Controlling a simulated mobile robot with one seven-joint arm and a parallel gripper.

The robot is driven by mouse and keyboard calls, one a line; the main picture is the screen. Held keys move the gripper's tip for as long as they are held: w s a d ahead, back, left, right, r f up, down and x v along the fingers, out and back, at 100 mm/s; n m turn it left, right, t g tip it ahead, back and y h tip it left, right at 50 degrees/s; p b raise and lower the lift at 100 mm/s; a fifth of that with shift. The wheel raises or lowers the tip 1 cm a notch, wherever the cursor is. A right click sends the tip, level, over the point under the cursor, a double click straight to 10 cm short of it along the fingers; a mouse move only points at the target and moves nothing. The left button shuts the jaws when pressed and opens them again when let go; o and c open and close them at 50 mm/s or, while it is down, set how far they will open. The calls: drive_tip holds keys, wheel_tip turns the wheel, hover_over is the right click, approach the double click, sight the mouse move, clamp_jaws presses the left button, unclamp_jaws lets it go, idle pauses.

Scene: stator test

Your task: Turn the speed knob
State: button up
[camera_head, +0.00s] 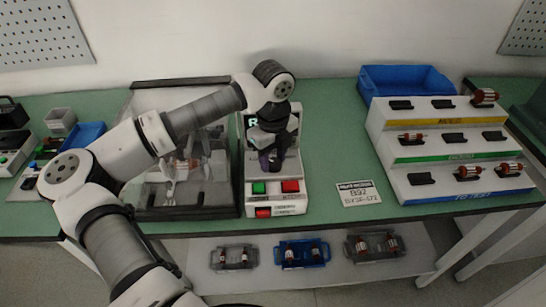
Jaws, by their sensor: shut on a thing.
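A white control box (275,207) stands on the green bench with a green button (258,188) and a red button (290,186) on its front panel, and another red switch (263,212) below. My gripper (269,164) points down onto the panel above the buttons, shut on the speed knob there. The knob is hidden behind the fingers, so its setting cannot be read.
A test fixture with clear covers (150,195) stands close at the left of the box. A printed card (359,193) lies to the right. A stepped rack (440,150) with several rotors and a blue bin (405,79) stand farther right. Trays lie on the lower shelf (325,271).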

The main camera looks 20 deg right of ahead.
sight(274, 161)
drive_tip(key=b, duration=0.1)
drive_tip(key=m+b, duration=0.1)
drive_tip(key=shift+w+f+m+b, duration=0.1)
drive_tip(key=shift+f+m+b, duration=0.15)
drive_tip(key=shift+m+b, duration=0.1)
drive_tip(key=m+b, duration=0.2)
drive_tip(key=b, duration=0.1)
drive_tip(key=shift+m, duration=0.25)
drive_tip(key=m+b, duration=0.2)
drive_tip(key=m, duration=0.1)
drive_tip(key=m+b, duration=0.1)
drive_tip(key=m, duration=0.1)
drive_tip(key=shift+d+r+b, duration=0.15)
drive_tip(key=shift+r+b, duration=0.1)
drive_tip(key=shift+b, duration=0.15)
drive_tip(key=o, duration=1)
drive_tip(key=shift+c, duration=0.2)
drive_tip(key=shift+r, duration=0.1)
wheel_tip(274, 161, up, 14)
drive_tip(key=b, duration=0.1)
